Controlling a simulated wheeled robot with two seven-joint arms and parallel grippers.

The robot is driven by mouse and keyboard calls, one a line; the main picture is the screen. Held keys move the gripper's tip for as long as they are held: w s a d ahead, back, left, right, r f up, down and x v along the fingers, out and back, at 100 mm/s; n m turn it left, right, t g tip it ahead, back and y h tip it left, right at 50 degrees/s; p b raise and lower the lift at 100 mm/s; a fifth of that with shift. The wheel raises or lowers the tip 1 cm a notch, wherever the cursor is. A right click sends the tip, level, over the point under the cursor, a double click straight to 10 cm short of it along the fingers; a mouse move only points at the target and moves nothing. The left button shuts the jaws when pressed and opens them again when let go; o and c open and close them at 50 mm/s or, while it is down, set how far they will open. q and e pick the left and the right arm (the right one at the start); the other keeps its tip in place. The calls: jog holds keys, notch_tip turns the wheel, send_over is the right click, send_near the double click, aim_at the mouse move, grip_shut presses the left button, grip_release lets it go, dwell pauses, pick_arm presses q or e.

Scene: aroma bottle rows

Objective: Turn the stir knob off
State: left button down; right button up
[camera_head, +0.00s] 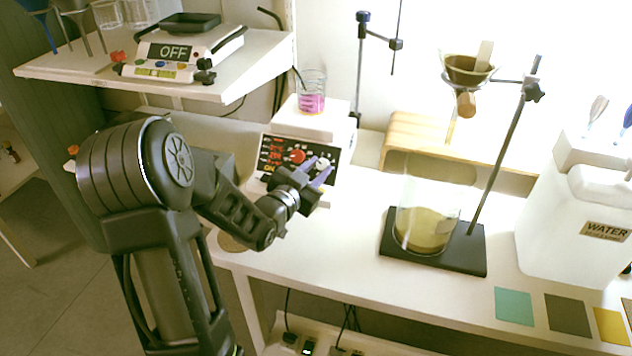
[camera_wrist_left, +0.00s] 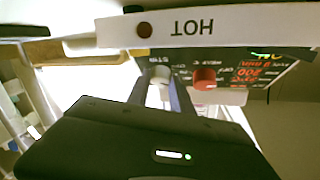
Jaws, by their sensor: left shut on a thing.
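The hot plate stirrer (camera_head: 325,124) stands at the back of the bench, with a dark front panel (camera_head: 272,143) showing red readouts. My left gripper (camera_head: 325,172) is at the right part of this panel. In the left wrist view the panel is upside down, and my left gripper (camera_wrist_left: 162,84) is shut on the pale stir knob (camera_wrist_left: 160,73). The red heat knob (camera_wrist_left: 204,77) is just beside the fingers, apart from them. The fingers hide part of the stir knob, and its pointer cannot be made out. My right gripper is not in view.
A beaker of pink liquid (camera_head: 312,103) sits on the stirrer. A shelf (camera_head: 245,78) with a scale reading OFF (camera_head: 174,52) is at upper left. A glass vessel (camera_head: 425,232) on a black stand base (camera_head: 452,262) is to the right.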

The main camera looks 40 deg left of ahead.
pick_arm(q)
jog(key=n+b, duration=0.1)
jog(key=n+y+b, duration=0.2)
jog(key=n, duration=0.1)
jog(key=shift+d+f, duration=0.35)
jog(key=shift+w+d+r+n+y+b, duration=0.1)
jog(key=shift+n+y+b, duration=0.75)
jog(key=shift+n, duration=0.25)
jog(key=shift+d+r+n+g+y, duration=0.1)
jog(key=shift+n+g+y, duration=0.6)
jog(key=shift+n, duration=0.4)
jog(key=shift+w+r+n+g+y+b, duration=0.1)
jog(key=shift+n+g+y+b, duration=0.5)
jog(key=shift+n, duration=0.9)
jog(key=shift+y, duration=0.35)
jog(key=c, duration=1.1)
grip_release()
jog(key=shift+r, duration=0.1)
